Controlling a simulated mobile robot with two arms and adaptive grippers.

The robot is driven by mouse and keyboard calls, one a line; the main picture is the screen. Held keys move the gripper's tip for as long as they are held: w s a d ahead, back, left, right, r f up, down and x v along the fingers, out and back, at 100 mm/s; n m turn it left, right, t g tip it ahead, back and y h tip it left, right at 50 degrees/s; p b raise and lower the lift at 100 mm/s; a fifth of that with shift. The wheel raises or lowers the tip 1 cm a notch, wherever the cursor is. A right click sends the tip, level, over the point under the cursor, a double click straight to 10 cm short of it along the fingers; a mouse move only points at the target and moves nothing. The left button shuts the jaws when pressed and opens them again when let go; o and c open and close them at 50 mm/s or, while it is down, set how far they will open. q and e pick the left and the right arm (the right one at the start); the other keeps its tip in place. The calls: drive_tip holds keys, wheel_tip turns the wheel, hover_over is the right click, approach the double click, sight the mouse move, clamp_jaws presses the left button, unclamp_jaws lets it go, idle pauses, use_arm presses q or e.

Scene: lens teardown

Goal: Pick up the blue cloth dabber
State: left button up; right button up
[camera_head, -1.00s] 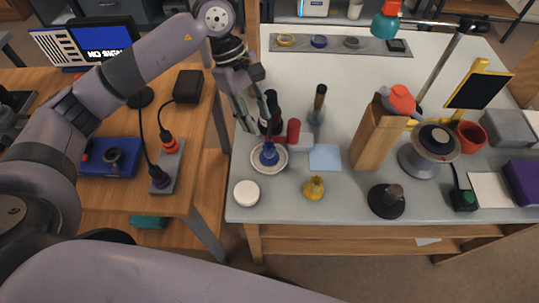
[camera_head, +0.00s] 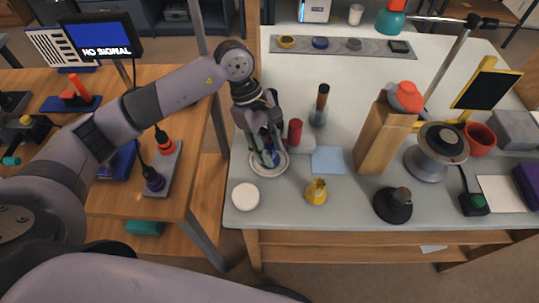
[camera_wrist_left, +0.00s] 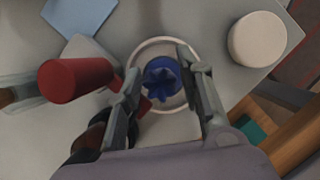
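The blue cloth dabber (camera_wrist_left: 162,78) stands on a round white dish (camera_wrist_left: 150,46), seen from above in the left wrist view. In the head view the dish (camera_head: 283,171) shows near the table's left edge, with the dabber (camera_head: 270,157) partly hidden by my fingers. My left gripper (camera_wrist_left: 160,75) is open, its two fingers on either side of the dabber and apart from it in the wrist view. In the head view my left gripper (camera_head: 266,150) points down over the dish. My right gripper is not in view.
A red cylinder (camera_wrist_left: 72,80) stands close beside the left gripper. A white round lid (camera_head: 246,196), a light blue cloth (camera_head: 327,160) and a yellow pear-shaped item (camera_head: 317,191) lie around the dish. Bare grey tabletop (camera_head: 285,215) lies in front.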

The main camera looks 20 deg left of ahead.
sight(270, 147)
use_arm(q)
drive_tip(key=shift+c, duration=0.4)
drive_tip(key=c, duration=0.6)
drive_tip(key=shift+r, duration=0.1)
wheel_tip(270, 147, up, 20)
drive_tip(key=shift+f+b, duration=0.1)
drive_tip(key=shift+b, duration=0.45)
